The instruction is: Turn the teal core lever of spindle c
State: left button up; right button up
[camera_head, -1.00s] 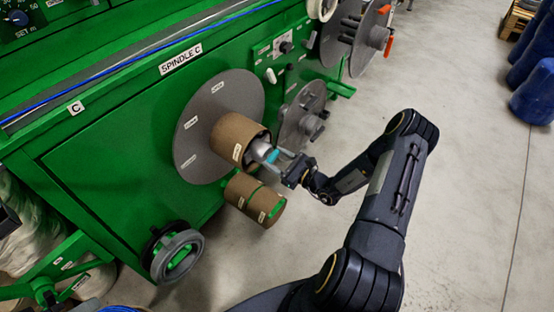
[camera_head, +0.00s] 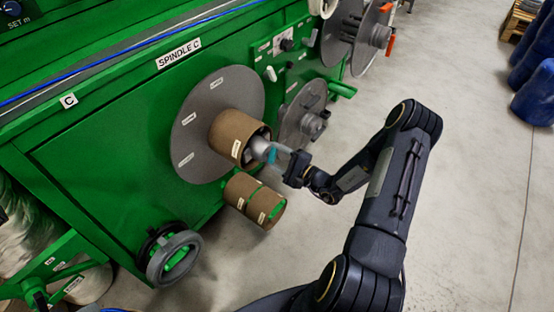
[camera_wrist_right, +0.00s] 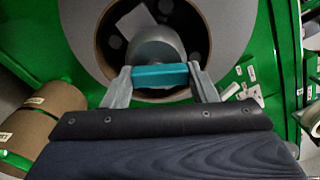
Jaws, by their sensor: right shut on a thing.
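The teal core lever (camera_head: 272,156) sits at the front of spindle c, at the mouth of a brown cardboard core (camera_head: 232,133) on a grey disc (camera_head: 191,130). My right gripper (camera_head: 276,157) reaches it from the right and is shut on it. In the right wrist view the teal lever (camera_wrist_right: 160,76) lies across between the two grey fingers of my right gripper (camera_wrist_right: 160,80), in front of the grey spindle hub (camera_wrist_right: 152,48). The lever now appears more upright in the head view. My left gripper is not in view.
A smaller grey reel (camera_head: 302,115) is close behind my gripper. A grey handwheel (camera_head: 175,257) stands out at the lower left of the green machine (camera_head: 110,170).

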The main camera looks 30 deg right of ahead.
jog(key=n+b, duration=0.3)
jog(key=n, duration=0.2)
jog(key=shift+s+a+n+b, duration=0.1)
jog(key=shift+n+b, duration=0.2)
dwell(0.4)
jog(key=o, duration=1)
jog(key=v, duration=0.7)
jog(key=shift+s, duration=0.35)
